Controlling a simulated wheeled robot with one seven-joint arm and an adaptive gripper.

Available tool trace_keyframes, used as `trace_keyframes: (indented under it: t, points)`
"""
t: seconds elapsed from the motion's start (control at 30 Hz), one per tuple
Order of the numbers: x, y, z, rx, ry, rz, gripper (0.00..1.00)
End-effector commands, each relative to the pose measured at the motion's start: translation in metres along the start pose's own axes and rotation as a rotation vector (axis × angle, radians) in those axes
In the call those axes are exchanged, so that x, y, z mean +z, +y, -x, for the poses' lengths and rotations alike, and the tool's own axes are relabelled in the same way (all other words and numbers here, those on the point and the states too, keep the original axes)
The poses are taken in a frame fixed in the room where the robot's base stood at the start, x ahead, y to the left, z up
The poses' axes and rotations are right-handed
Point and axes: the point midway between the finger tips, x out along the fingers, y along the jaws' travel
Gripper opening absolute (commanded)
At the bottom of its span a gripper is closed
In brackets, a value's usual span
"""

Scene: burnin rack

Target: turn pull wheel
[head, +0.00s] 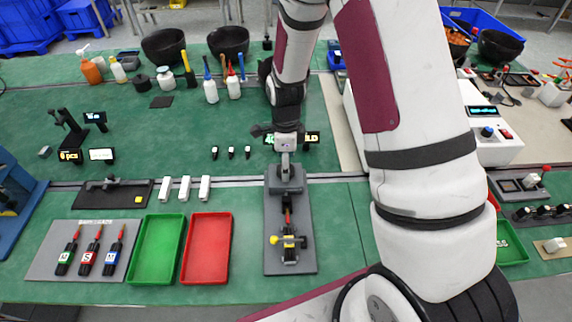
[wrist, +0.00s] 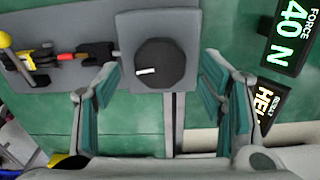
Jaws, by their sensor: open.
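The pull wheel (wrist: 160,65) is a dark round knob with a white mark pointing left. It sits on a grey block (wrist: 183,22) in the wrist view. My gripper (wrist: 163,72) is open, with one teal-padded finger to each side of the wheel and visible gaps between. In the head view my gripper (head: 286,150) points down over the grey block (head: 285,180) at the far end of a grey base plate (head: 271,258); the wheel is hidden there. A clamp with a yellow knob (head: 274,240) and a red-tipped part (head: 287,217) are on the same plate.
In the wrist view a display (wrist: 290,30) reads FORCE 40 N, beside a partly cropped result display (wrist: 268,105). Red (head: 207,248) and green (head: 157,249) trays lie left of the plate. My arm covers the area to its right.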

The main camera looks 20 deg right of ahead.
Motion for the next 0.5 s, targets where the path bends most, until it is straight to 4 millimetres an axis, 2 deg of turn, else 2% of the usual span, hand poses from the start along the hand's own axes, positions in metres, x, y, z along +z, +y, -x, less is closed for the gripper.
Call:
trace_keyframes:
  t: [0.17, 0.47, 0.5]
  points:
    - [0.0, 0.0002, -0.0119, 0.0, 0.0, 0.001, 0.64]
    - [0.0002, -0.0001, -0.0134, -0.001, -0.001, 0.001, 0.64]
    - [0.0002, -0.0001, -0.0133, -0.001, -0.001, 0.001, 0.57]
